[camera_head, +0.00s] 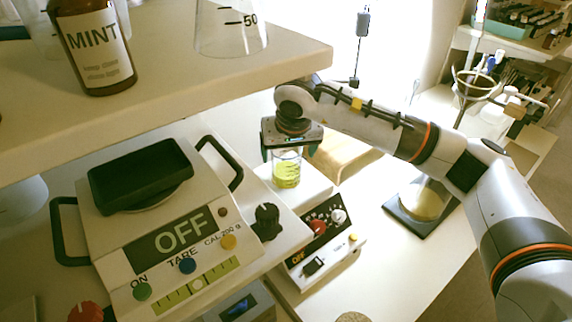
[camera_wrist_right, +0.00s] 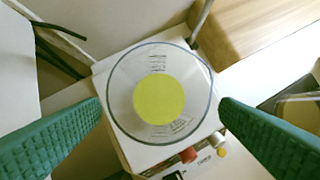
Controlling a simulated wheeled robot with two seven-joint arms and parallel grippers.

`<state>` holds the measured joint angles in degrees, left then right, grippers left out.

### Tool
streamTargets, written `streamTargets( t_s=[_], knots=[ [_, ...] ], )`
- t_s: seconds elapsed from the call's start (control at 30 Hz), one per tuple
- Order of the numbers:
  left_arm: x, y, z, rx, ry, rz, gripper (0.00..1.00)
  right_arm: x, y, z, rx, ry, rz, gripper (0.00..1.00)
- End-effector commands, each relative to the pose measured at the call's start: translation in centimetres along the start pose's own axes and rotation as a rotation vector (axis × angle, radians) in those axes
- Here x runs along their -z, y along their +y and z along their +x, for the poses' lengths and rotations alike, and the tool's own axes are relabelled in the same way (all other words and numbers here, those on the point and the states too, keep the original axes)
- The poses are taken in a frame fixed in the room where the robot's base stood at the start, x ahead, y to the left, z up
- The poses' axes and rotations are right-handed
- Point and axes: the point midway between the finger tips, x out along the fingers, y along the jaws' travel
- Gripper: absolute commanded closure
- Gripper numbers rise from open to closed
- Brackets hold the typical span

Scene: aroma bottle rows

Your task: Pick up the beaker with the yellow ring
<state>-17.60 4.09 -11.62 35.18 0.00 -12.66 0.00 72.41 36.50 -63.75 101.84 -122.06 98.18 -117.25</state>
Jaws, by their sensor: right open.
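A clear beaker (camera_head: 287,172) with yellow in its lower part and dark markings stands on the white plate of a small stirrer (camera_head: 330,232). In the right wrist view I look down into the beaker (camera_wrist_right: 158,98), with a round rim and a yellow disc inside. I cannot make out a separate yellow ring. My right gripper (camera_head: 289,148) is open above and around the beaker's top. In the wrist view its green fingers (camera_wrist_right: 161,108) lie on either side of the rim, with the beaker between them. My left gripper is not in view.
A balance (camera_head: 165,225) reading OFF stands left of the stirrer. A shelf (camera_head: 200,80) with a brown MINT bottle (camera_head: 95,45) and a flask (camera_head: 230,30) overhangs at upper left. Bench between is clear.

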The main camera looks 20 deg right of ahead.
Motion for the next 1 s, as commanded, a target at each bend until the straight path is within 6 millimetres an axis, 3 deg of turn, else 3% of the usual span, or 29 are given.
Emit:
streamTargets(
  t_s=[0.17,0.4,0.7,0.77,1.0],
  knots=[
    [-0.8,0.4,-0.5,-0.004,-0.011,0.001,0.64,0.0,0.0,1.4,0.000,0.003,0.001,0.15],
    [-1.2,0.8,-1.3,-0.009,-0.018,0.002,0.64,-0.1,0.0,4.8,0.000,0.003,0.001,0.15],
    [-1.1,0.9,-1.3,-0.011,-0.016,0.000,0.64,-0.1,0.0,5.6,0.000,-0.001,0.000,0.15],
    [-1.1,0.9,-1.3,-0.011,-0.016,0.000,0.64,-0.1,0.0,5.6,0.000,-0.001,0.000,0.21],
    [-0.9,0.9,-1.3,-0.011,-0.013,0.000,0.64,-0.1,0.0,5.6,0.000,-0.001,0.000,0.61]
  ],
)
